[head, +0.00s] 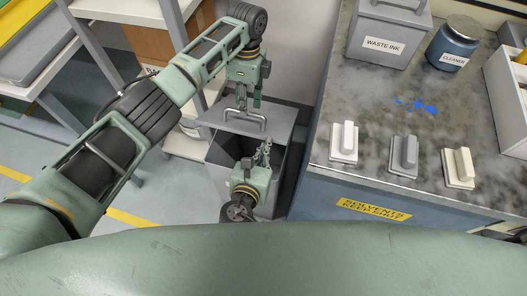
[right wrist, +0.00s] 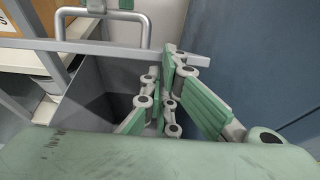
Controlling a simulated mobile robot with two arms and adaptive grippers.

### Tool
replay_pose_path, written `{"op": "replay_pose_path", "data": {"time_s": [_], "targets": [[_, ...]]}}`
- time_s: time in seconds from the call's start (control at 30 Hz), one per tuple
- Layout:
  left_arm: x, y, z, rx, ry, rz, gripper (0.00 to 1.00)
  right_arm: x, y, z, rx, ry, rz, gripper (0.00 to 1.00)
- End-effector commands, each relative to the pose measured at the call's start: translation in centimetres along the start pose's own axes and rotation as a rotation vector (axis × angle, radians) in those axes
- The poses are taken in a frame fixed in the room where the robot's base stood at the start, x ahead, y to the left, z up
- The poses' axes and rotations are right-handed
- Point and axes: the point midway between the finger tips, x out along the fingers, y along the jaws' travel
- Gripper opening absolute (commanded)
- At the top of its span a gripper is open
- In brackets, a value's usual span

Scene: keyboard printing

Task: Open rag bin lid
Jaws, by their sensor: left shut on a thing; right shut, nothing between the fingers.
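The rag bin (head: 216,180) is a grey box on the floor beside the counter. Its grey lid (head: 282,113) carries a bar handle (head: 246,122), which also shows in the right wrist view (right wrist: 147,30). A dark opening shows below the lid's front edge, so the lid stands at least partly raised. My left gripper (head: 247,105) is above the lid, shut on the handle. My right gripper (head: 264,148) is shut and empty in front of the lid. In the right wrist view its fingertips (right wrist: 172,62) are close to the lid edge; I cannot tell whether they touch.
The counter (head: 375,110) at right holds a waste ink container (head: 385,45), a cleaner jar (head: 452,45) and three small blocks with upright handles (head: 403,155). A shelf rack (head: 182,145) stands close on the bin's left. A wall is behind the bin.

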Motion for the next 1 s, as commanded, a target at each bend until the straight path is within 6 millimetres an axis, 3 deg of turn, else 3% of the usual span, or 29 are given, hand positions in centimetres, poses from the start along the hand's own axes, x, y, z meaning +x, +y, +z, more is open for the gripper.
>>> {"op": "replay_pose_path", "data": {"time_s": [0.13, 0.53, 0.67, 1.0], "targets": [[0.1, -0.3, 0.0, -0.001, 0.001, -0.012, 0.28, 0.1, 0.0, 0.0, 0.0, -0.001, 0.0, 0.0], [-0.7, -0.3, -0.2, 0.004, 0.006, -0.014, 0.28, 0.3, 0.0, 0.0, 0.0, -0.001, 0.0, 0.0], [-2.6, -0.2, -0.2, 0.003, 0.005, -0.015, 0.28, 0.3, -0.1, 0.0, 0.0, -0.001, 0.0, 0.0], [-9.7, 0.2, -0.2, 0.002, 0.001, -0.017, 0.28, 0.4, -0.1, 0.0, -0.001, -0.001, 0.0, 0.0]]}}
